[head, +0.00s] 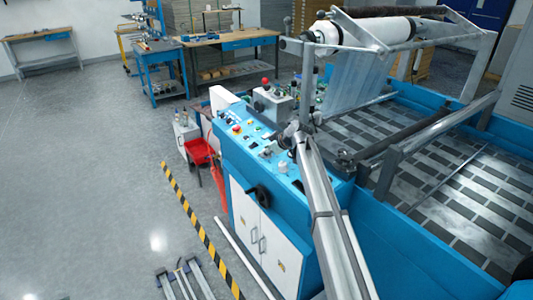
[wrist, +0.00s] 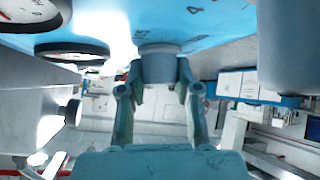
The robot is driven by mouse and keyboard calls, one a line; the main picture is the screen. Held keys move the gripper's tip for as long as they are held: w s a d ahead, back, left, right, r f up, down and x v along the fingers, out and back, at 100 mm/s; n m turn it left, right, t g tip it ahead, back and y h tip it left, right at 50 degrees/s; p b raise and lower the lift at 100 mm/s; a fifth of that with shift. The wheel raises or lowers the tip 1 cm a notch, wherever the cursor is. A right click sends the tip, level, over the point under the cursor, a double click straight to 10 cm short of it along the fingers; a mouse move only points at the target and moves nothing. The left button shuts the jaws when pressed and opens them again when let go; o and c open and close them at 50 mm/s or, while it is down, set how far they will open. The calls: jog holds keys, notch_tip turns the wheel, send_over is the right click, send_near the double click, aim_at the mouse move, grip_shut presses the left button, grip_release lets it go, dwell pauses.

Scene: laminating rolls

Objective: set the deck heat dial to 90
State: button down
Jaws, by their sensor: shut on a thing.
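In the wrist view my gripper (wrist: 159,76) has its two fingers closed on the sides of a round grey dial (wrist: 159,64). The dial stands out from a blue panel face (wrist: 222,28), which has dark scale numbers around it. The dial's pointer and exact setting cannot be read. In the head view my arm reaches over the blue control panel (head: 233,152) of the laminator. The gripped dial cannot be made out clearly there.
Two round gauges (wrist: 72,48) sit left of the dial in the wrist view, close to my fingers. A large grey cylindrical part (wrist: 285,45) is close on the right.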

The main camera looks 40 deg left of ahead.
jog(key=m+t+b, duration=0.2)
jog(key=m, duration=0.1)
jog(key=shift+s+f+t+b, duration=0.2)
jog(key=shift+t+b, duration=0.1)
jog(key=shift+b, duration=0.1)
jog(key=m+t+b, duration=0.2)
jog(key=m+t, duration=0.2)
jog(key=shift+h, duration=0.4)
jog(key=m+t+h+b, duration=0.1)
jog(key=m+b, duration=0.1)
jog(key=shift+w+a+m+t, duration=0.1)
jog(key=shift+m+t, duration=0.2)
jog(key=shift+r+m+t+h+b, duration=0.1)
jog(key=shift+m+t+h+b, duration=0.45)
jog(key=shift+m+b, duration=0.45)
jog(key=shift+r, duration=0.1)
jog(key=c, duration=0.8)
grip_release()
